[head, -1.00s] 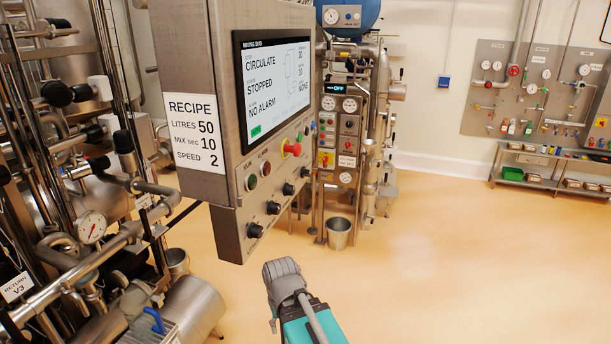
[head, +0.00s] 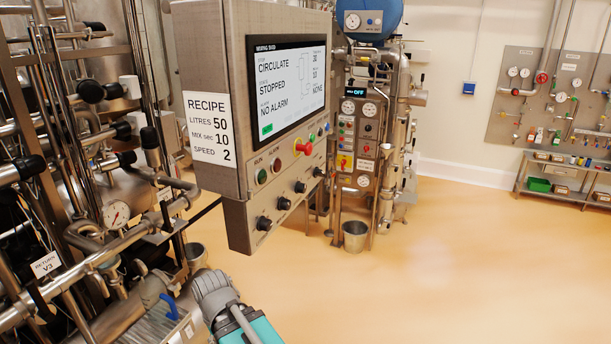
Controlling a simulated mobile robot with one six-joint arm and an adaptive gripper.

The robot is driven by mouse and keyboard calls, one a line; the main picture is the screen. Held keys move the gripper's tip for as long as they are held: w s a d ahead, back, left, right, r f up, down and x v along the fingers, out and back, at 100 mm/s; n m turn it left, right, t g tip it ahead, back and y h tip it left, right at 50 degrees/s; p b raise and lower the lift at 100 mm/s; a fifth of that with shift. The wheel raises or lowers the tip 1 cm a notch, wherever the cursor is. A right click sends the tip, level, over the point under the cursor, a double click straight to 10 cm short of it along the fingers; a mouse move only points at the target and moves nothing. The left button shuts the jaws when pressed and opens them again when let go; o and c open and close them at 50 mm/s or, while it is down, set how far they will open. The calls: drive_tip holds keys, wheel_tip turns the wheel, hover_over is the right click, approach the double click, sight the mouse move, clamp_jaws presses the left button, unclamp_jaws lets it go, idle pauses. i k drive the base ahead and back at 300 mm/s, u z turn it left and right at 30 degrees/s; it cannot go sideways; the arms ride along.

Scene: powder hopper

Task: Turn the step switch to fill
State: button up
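The control panel (head: 237,170) stands at the centre left, a steel box with a screen (head: 288,88) reading CIRCULATE, STOPPED and NO ALARM. Along its lower sloped face is a row of several black knobs, the nearest knob (head: 263,223) at the left. Their labels are too small to read, so I cannot tell which one is the step switch. Above them are lit buttons and a red emergency knob (head: 303,147). My gripper (head: 213,287) is at the bottom, below and in front of the panel, clear of the knobs. Its fingers are not distinct.
Pipes and a pressure gauge (head: 116,213) crowd the left side. A steel bucket (head: 355,236) stands on the floor by the machine behind the panel. A bench (head: 565,185) stands under a wall board at the right. The floor (head: 440,280) at centre right is clear.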

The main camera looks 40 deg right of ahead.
sight(318, 172)
drive_tip(key=u, duration=0.5)
drive_tip(key=k, duration=0.75)
drive_tip(key=z, duration=1.35)
drive_tip(key=i, duration=0.85)
drive_tip(key=z, duration=0.05)
